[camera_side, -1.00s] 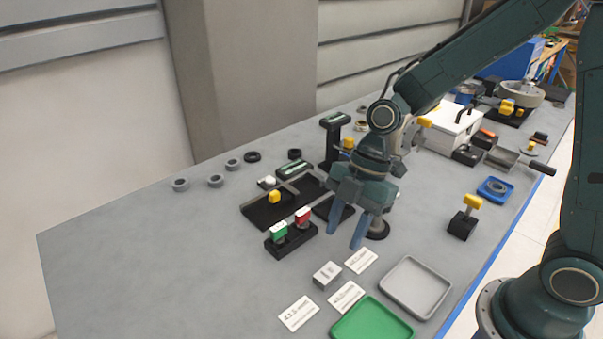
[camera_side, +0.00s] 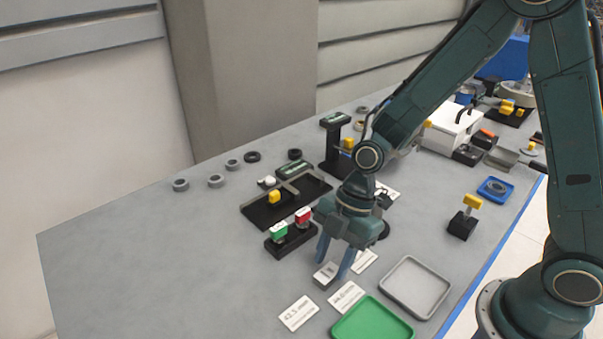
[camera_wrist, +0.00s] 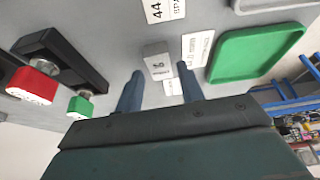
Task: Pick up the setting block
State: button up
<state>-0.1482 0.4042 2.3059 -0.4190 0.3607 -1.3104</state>
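The setting block (camera_side: 325,275) is a small grey block with dark marking on its top, lying on the grey table. In the wrist view the block (camera_wrist: 157,60) sits just beyond the fingertips, in line with the gap between them. My gripper (camera_side: 332,264) is open, its two blue fingers pointing down just above the block, on either side of it. In the wrist view the fingers of my gripper (camera_wrist: 160,74) are apart with nothing between them. I cannot tell the exact height left between fingertips and block.
White printed cards (camera_side: 299,313) lie around the block. A green tray (camera_side: 372,322) and a grey tray (camera_side: 416,287) are to the right and front. A black stand with a green and a red button-like piece (camera_side: 279,230) is left of the gripper.

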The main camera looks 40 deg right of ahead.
jog(key=shift+x, duration=1)
jog(key=shift+r, duration=0.1)
grip_shut()
